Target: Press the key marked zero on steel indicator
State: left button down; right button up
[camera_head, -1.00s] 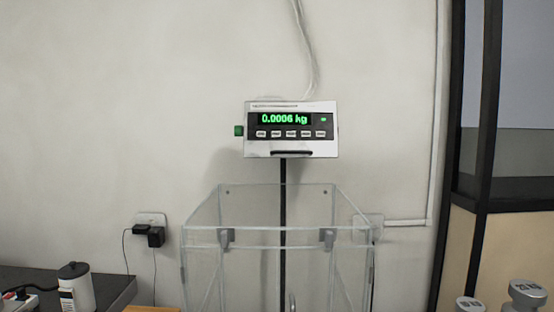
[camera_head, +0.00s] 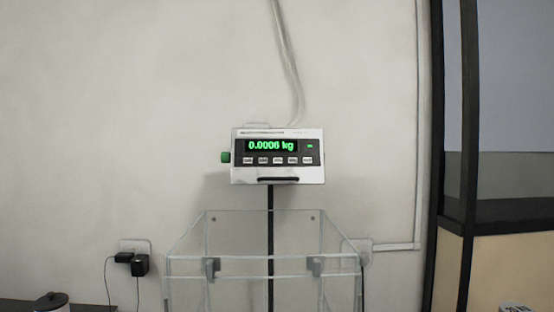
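The steel indicator (camera_head: 277,176) stands on a black post above a clear glass-walled box, near the middle of the head view. Its green display reads 0.0006 kg, and a small green light shows at the right of the display. A row of several pale keys (camera_head: 277,161) runs below the display. Their markings are too small to read, so I cannot tell which one is zero. A green knob (camera_head: 226,157) sticks out at the indicator's left side. Neither of my grippers is in view.
The open-topped clear box (camera_head: 264,268) stands below and around the post. Plugs (camera_head: 139,264) sit in a wall socket at the left. A dark-lidded container (camera_head: 51,302) shows at the bottom left. A dark-framed partition (camera_head: 468,150) stands at the right. A cable hangs above the indicator.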

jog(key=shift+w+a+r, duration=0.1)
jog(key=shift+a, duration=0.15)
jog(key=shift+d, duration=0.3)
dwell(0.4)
